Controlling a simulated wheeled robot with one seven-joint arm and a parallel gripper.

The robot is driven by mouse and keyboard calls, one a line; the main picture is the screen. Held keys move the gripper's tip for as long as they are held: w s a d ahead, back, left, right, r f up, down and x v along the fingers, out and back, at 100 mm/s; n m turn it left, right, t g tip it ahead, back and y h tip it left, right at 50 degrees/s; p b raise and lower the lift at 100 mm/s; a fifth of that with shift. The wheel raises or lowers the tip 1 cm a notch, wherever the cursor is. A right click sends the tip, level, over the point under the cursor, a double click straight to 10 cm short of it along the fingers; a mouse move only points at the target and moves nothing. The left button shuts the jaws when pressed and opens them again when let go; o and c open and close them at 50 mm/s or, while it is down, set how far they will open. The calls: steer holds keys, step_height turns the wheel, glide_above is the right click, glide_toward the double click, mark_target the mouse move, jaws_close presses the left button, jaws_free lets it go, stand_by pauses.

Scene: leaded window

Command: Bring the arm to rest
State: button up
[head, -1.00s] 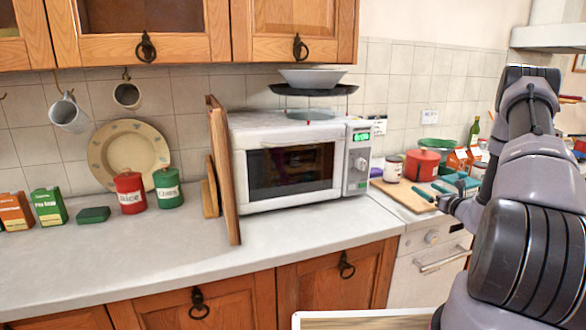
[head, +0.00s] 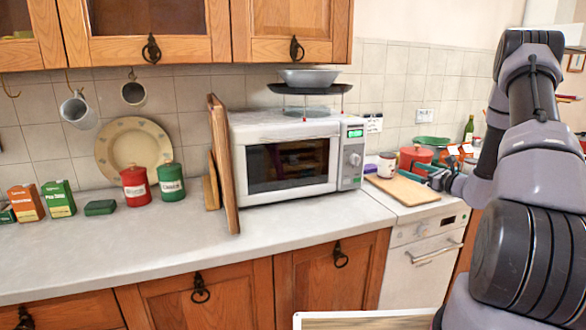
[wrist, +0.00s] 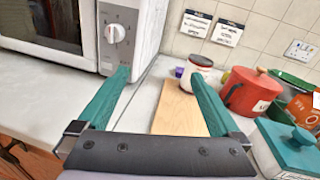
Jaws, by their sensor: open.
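My gripper (head: 438,180) is at the right in the head view, in front of my arm, near the right end of the counter. In the wrist view my gripper (wrist: 160,76) shows two teal fingers spread apart with nothing between them. Beyond and below them lies a wooden cutting board (wrist: 178,108), which also shows in the head view (head: 402,190). Whether the fingers touch anything is not clear, but they appear to be above the surface.
A white microwave (head: 290,160) stands left of my gripper. A red pot (wrist: 249,92), a white jar (wrist: 200,67) and a teal box (wrist: 287,148) stand close on the right. Upper cupboards (head: 190,30) overhang the counter. The counter's front left (head: 120,245) is clear.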

steer(key=s+a+r+n+g+y, duration=0.45)
steer(key=a+r+n, duration=0.25)
steer(key=a+r, duration=0.4)
steer(key=s+a+r+n+g+h, duration=0.2)
steer(key=s+a+r+n+g, duration=0.5)
steer(key=s+a, duration=0.4)
steer(key=s+d+r+n+t+h, duration=0.1)
steer(key=s+r+n+h, duration=0.2)
steer(key=s, duration=0.4)
steer(key=s+d+r+n+t+h, duration=0.1)
steer(key=s+d+r+n+h, duration=0.1)
steer(key=s, duration=0.6)
steer(key=s+d+r+n+t+h, duration=0.1)
steer(key=s+r+n+h, duration=0.2)
steer(key=s, duration=0.5)
steer(key=n+h, duration=0.1)
steer(key=n, duration=0.1)
steer(key=shift+d+r+n, duration=0.15)
steer(key=shift+r+n, duration=0.15)
steer(key=shift+r, duration=0.05)
